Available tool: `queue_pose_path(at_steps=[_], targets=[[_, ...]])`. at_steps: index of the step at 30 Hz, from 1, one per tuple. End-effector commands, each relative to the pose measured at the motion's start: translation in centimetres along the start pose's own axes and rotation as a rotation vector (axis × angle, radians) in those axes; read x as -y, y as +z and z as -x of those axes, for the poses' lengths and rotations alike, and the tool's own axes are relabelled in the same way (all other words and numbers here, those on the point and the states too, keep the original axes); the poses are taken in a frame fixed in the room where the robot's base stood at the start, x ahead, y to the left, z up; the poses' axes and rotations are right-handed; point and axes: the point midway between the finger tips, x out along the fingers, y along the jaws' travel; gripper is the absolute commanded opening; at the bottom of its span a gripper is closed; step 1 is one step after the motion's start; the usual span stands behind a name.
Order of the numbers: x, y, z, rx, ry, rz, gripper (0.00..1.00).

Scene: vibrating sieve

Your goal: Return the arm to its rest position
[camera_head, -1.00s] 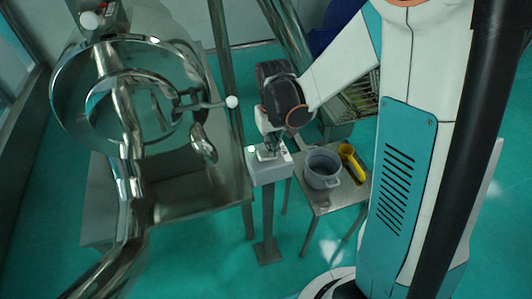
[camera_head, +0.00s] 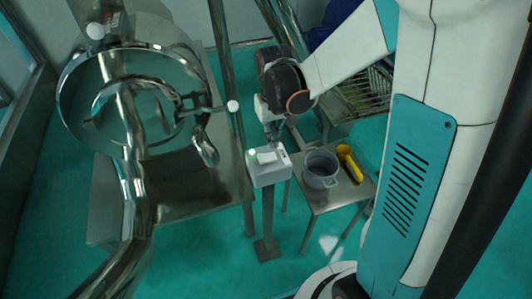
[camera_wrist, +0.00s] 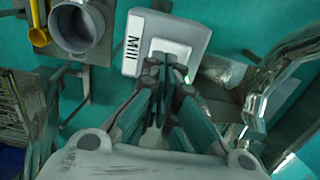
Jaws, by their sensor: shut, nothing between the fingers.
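My gripper (camera_head: 273,135) hangs above the grey control box in the head view, fingers pointing down. In the wrist view its fingers (camera_wrist: 170,72) are together and hold nothing. The control box (camera_head: 270,173) stands on a post and has a white rocker or button plate and a green light. In the wrist view the box (camera_wrist: 190,32) carries a label reading "Mill", and the fingertips appear in front of its white plate. I cannot tell the exact gap between fingertips and plate.
A shiny metal sieve machine (camera_head: 140,110) stands on a steel table (camera_head: 190,195) at left. A small table (camera_head: 335,200) at right bears a grey pot (camera_head: 320,168) and a yellow scoop (camera_head: 350,162). A wire basket (camera_head: 362,95) is behind. Steel posts rise near my arm.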

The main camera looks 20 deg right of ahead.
Motion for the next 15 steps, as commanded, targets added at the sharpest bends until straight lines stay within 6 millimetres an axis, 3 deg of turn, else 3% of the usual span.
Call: queue_pose_path(at_steps=[3,15], targets=[[0.0,0.01,0.85,0.0,0.0,0.0,0.0],[0.0,0.01,0.81,0.0,0.0,0.0,0.0]])
